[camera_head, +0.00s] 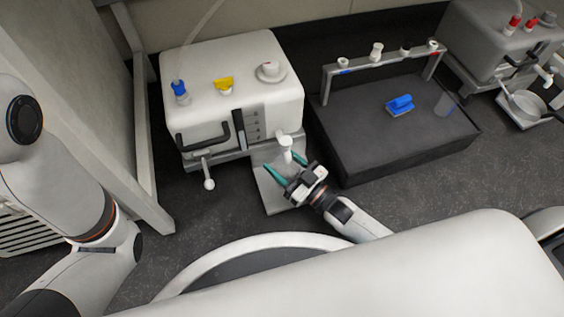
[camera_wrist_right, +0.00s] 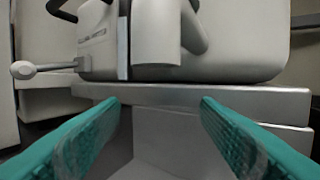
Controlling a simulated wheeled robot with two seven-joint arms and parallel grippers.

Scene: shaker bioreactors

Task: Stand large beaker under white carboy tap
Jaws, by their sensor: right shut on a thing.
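The white carboy (camera_head: 230,85) stands at the back left, and its white tap (camera_head: 286,143) projects from the lower right of its front. My right gripper (camera_head: 290,171) is just below and in front of the tap, its teal fingers wide apart. It is shut on the large beaker (camera_head: 286,166), which is clear and barely visible between the fingers. In the right wrist view the tap (camera_wrist_right: 156,35) hangs ahead, between the fingers (camera_wrist_right: 160,125). The beaker's base is too faint to tell whether it touches the plate below. My left gripper is out of view.
A grey metal plate (camera_head: 272,197) lies below the tap. A white-knobbed lever (camera_head: 208,183) sticks out at the carboy's left. To the right, a black sink block (camera_head: 360,155) holds a blue brush (camera_head: 400,105) and another clear vessel (camera_head: 444,105). A grey carboy (camera_head: 490,40) stands far right.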

